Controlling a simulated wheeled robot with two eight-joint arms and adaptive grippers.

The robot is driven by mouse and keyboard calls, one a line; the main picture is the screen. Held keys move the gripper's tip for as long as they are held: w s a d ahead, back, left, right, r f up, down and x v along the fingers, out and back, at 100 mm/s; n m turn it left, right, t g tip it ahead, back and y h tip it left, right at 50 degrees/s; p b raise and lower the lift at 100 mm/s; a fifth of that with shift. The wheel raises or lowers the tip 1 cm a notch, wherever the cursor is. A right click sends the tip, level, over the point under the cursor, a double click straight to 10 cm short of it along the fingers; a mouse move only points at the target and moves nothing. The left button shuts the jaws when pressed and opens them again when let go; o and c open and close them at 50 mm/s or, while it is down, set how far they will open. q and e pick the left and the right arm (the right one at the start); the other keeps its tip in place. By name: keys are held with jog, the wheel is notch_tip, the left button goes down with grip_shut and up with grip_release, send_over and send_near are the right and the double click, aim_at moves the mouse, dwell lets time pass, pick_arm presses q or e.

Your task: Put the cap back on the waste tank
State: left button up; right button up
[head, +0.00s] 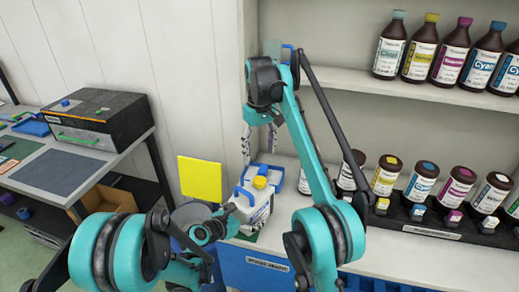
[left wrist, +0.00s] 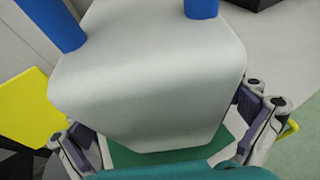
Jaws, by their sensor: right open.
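The waste tank (head: 259,214) is a white container with a blue handle, standing on the white counter. A yellow cap (head: 260,182) shows at its top beside the handle; whether it is fully seated is too small to tell. My right gripper (head: 259,154) is open and empty, fingers pointing down above the tank and cap. My left gripper (head: 235,216) is at the tank's left side. In the left wrist view the tank (left wrist: 155,85) fills the space between the left gripper's fingers (left wrist: 165,135), and their pads lie against both its sides. The cap is out of that view.
A blue tray (head: 303,186) lies behind the tank. A yellow panel (head: 200,179) stands to its left. A dark rack (head: 415,214) with several ink bottles is at right, and more bottles (head: 421,52) stand on the shelf above. A side table (head: 62,172) with a black box (head: 100,118) is at left.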

aim_at(238, 217)
pick_arm(q)
jog(key=v, duration=1.2)
pick_arm(e)
jog(key=s+d+r+m+t, duration=0.2)
jog(key=s+d+m+t, duration=0.1)
jog(key=s+d, duration=0.75)
pick_arm(q)
jog(key=s+a+r+m+g+y, duration=0.1)
jog(key=s+a+m+y, duration=0.3)
jog(key=s+m, duration=0.5)
jog(key=s+a+r+m+g+y, duration=0.2)
jog(key=s+m, duration=0.7)
jog(key=m, duration=0.9)
jog(key=a+y, duration=0.2)
jog(key=a, duration=0.1)
jog(key=shift+s+a+r+m+y, duration=0.3)
jog(key=shift+s+a+r+m, duration=0.1)
pick_arm(e)
jog(key=s+d+f+m+t, duration=0.1)
jog(key=s+d+f+t, duration=0.1)
jog(key=s+f, duration=0.6)
jog(key=s+d+f+m+t, duration=0.1)
jog(key=s+d+f+t, duration=0.1)
jog(key=s+f, duration=0.7)
jog(key=s, duration=0.4)
jog(key=shift+s+d+f, duration=0.15)
jog(key=shift+f, duration=0.05)
